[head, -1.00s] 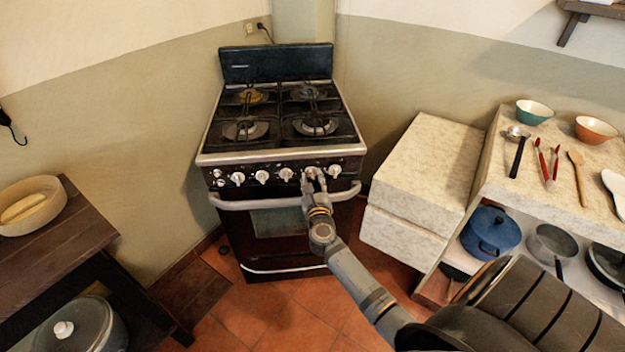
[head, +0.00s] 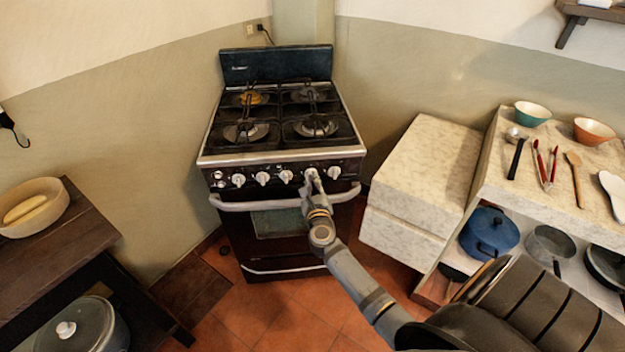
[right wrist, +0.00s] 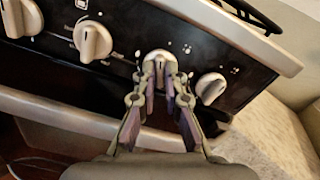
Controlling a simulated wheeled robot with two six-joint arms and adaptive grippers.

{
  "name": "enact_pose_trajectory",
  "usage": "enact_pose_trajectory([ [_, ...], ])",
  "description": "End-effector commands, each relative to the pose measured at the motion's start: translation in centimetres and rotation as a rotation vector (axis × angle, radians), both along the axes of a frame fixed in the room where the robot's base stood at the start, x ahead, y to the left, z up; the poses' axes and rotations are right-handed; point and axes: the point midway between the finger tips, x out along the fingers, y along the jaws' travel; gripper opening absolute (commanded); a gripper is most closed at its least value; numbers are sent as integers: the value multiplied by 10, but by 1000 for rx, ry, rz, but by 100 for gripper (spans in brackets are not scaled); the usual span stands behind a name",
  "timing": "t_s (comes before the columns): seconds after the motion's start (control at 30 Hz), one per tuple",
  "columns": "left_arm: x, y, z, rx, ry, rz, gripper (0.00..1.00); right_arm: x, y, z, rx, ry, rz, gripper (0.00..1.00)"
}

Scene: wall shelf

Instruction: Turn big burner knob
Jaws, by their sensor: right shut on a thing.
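The stove (head: 282,205) stands against the back corner, with a row of white knobs along its dark front panel. My right gripper (head: 312,180) is at the second knob from the right end. In the right wrist view, my right gripper (right wrist: 161,76) has its two fingers on either side of that white knob (right wrist: 158,60), shut on it. The fingers cover part of the knob's sides. The rightmost knob (right wrist: 210,87) and another knob to the left (right wrist: 92,41) are free. My left gripper is out of view.
The oven handle bar (head: 255,203) runs just below the knobs, under my right gripper. A marble-topped cabinet (head: 425,165) stands close to the stove's right. A wooden table (head: 75,230) is at the left. Open floor (head: 290,322) lies before the stove.

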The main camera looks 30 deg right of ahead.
Motion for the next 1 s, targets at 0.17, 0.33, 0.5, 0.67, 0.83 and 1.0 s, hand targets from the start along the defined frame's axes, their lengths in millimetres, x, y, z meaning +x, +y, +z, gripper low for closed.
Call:
enact_pose_trajectory([
  [0.17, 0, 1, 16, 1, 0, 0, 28, 0, 0, 3, -127, 69, 0, 0],
  [0.33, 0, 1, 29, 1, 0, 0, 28, 0, 0, 3, -273, 142, 0, 0],
  [0.5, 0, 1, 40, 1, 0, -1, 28, 0, 0, 3, -417, 214, 0, 0],
  [0.67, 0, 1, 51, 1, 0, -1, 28, 0, 0, 3, -552, 282, -1, 0],
  [0.83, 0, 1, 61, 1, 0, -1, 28, 0, 0, 2, -679, 345, 0, 0],
  [1.0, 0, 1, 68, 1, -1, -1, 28, 0, 0, 1, -784, 398, 0, 0],
])
